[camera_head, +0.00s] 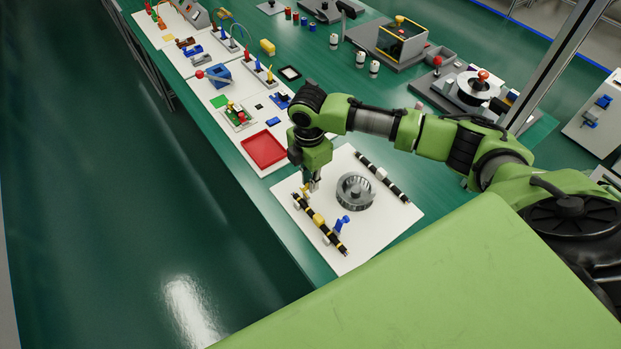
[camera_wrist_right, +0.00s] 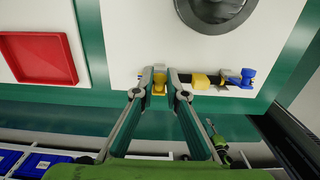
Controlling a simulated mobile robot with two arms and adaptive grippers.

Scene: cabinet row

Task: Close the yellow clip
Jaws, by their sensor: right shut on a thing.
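A black cable (camera_head: 330,235) with yellow bands lies along the front edge of a white board. My right gripper (camera_head: 312,187) points down at its far left end. In the right wrist view, the right fingertips (camera_wrist_right: 160,76) are shut on a small yellow piece (camera_wrist_right: 158,88), which looks like the yellow clip; the fingers hide part of it. I cannot tell whether the clip is closed. Another yellow piece (camera_wrist_right: 201,81) sits beside the right finger, also seen in the head view (camera_head: 318,219). My left gripper is not in view.
A blue clip (camera_head: 343,222) stands near the cable. A grey round part (camera_head: 355,191) sits in the middle of the board (camera_head: 375,225). A second black cable (camera_head: 383,177) lies along the far edge. A red tray (camera_head: 263,149) is on the neighbouring board.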

